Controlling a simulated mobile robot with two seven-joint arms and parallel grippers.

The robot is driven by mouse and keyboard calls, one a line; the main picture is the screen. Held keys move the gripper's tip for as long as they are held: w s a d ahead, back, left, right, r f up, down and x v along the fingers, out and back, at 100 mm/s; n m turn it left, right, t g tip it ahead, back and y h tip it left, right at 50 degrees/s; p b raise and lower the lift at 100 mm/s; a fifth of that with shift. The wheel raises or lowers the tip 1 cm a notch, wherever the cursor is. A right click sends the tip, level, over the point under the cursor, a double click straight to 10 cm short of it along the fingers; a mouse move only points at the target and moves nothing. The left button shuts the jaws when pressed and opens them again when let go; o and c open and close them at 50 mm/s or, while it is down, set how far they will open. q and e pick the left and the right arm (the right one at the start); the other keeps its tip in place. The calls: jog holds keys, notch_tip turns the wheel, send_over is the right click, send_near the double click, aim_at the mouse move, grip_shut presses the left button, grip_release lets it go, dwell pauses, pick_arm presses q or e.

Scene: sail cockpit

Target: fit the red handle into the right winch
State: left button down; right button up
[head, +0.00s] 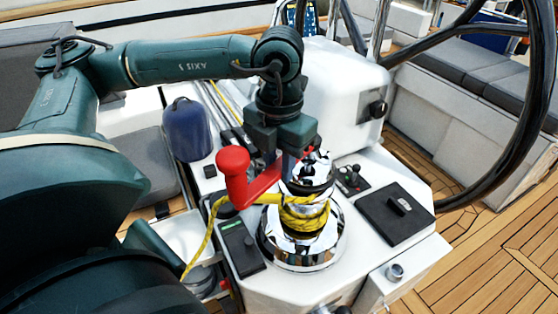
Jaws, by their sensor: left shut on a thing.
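The red handle (235,180) has an upright grip on the left and a red arm reaching right toward the top of the chrome winch (302,247). Yellow rope is wrapped around the winch drum. My left gripper (289,152) points down over the handle's right end, at the winch top, and is shut on the handle. The fingers and the handle's end partly hide each other, so I cannot tell whether the end sits in the winch socket or just above it. My right gripper is not in view.
A blue covered cylinder (187,130) stands left of the winch. A black panel (395,214) and a small lever unit (352,180) lie to its right. A large black steering wheel (528,110) rises at right. The wooden deck (490,265) is clear.

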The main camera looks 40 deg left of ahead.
pick_arm(q)
jog(key=shift+f+b, duration=0.25)
jog(key=shift+b, duration=0.5)
dwell(1.1)
jog(key=shift+f, duration=0.15)
jog(key=shift+f+b, duration=1)
jog(key=shift+b, duration=0.15)
jog(key=shift+f+b, duration=0.45)
jog(key=shift+f, duration=0.15)
dwell(0.3)
